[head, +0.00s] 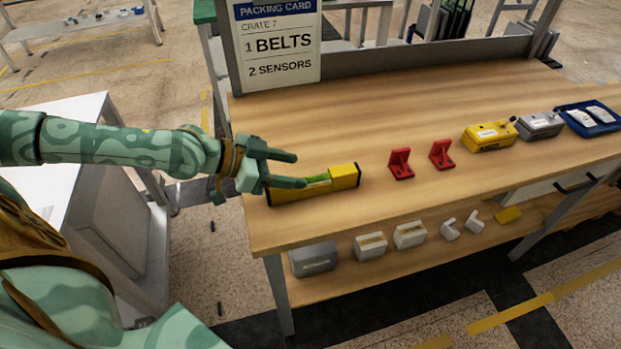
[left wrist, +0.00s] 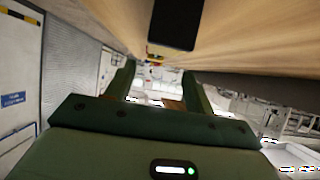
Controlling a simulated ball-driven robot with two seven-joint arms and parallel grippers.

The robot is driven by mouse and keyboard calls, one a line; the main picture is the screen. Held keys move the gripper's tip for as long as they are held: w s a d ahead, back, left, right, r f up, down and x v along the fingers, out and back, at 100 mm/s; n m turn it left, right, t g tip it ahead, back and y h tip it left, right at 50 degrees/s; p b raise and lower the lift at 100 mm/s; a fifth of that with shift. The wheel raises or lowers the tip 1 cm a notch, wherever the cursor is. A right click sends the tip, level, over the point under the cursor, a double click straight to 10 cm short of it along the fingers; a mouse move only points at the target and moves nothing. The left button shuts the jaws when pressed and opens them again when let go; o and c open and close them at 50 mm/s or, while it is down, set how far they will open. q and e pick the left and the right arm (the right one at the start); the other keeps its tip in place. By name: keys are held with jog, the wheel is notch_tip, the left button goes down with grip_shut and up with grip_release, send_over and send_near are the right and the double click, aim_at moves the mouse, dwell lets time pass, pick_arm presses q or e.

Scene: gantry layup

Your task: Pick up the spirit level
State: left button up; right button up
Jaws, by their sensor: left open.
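The spirit level (head: 344,178) is a yellow bar with a green vial and dark ends. It lies on the wooden bench top near its left front corner. My left gripper (head: 300,170) is open with nothing held. In the head view its lower finger overlaps the left part of the level, partly hiding it; I cannot tell whether they touch. In the left wrist view, the two fingers (left wrist: 162,88) stand apart with a gap between them. A black block with a yellow edge shows above them, perhaps the level's end. My right gripper is not in view.
Two red brackets (head: 400,164), a yellow box (head: 489,136), a grey box (head: 540,125) and a blue tray (head: 571,125) stand along the bench to the right. A packing card (head: 281,42) stands behind. The lower shelf holds several parts. Bench space behind the level is clear.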

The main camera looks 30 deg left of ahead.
aim_at(311, 177)
pick_arm(q)
jog(key=shift+w+d+f, duration=0.2)
jog(key=shift+d, duration=0.1)
jog(key=x, duration=0.5)
jog(key=shift+s+d+f+b, duration=0.1)
jog(key=shift+f+b, duration=0.2)
jog(key=shift+b, duration=0.05)
grip_shut()
